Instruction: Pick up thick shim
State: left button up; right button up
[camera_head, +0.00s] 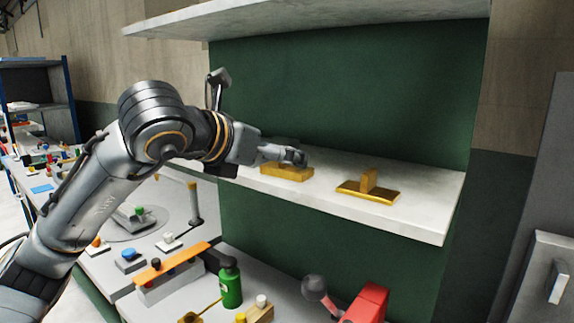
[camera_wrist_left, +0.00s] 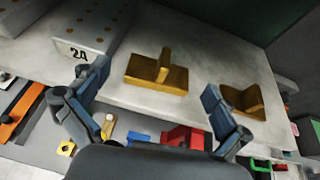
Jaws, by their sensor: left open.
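Two gold pieces, each a flat base with an upright rib, sit on the pale shelf (camera_head: 430,222). The left piece (camera_head: 287,173) is partly hidden by my left gripper (camera_head: 296,156); the right piece (camera_head: 368,188) is in plain sight. I cannot tell by thickness which is the thick shim. In the left wrist view my left gripper (camera_wrist_left: 157,78) is open and empty, its fingers spread to either side of one gold piece (camera_wrist_left: 172,80). The other gold piece (camera_wrist_left: 245,101) lies to the right, beyond the right finger. My right gripper is not in view.
A grey block marked 24 (camera_wrist_left: 88,28) stands on the shelf at left in the wrist view. An upper shelf (camera_head: 320,16) overhangs. Below are a green bottle (camera_head: 231,285), a red part (camera_head: 368,303) and an orange bar (camera_head: 172,263). The shelf's right end is clear.

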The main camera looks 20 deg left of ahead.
aim_at(287, 166)
pick_arm(q)
jog(key=p+x, duration=0.1)
jog(key=x, duration=0.2)
jog(key=shift+w+d+f+p, duration=0.2)
jog(key=shift+w+d+p, duration=0.05)
jog(key=shift+p, duration=0.15)
jog(key=shift+w+d+f, duration=0.15)
jog(key=shift+w+f, duration=0.1)
jog(key=shift+w, duration=0.2)
jog(key=shift+s, duration=0.1)
jog(key=c, duration=1.2)
jog(key=shift+o, duration=0.2)
jog(key=shift+r, duration=0.1)
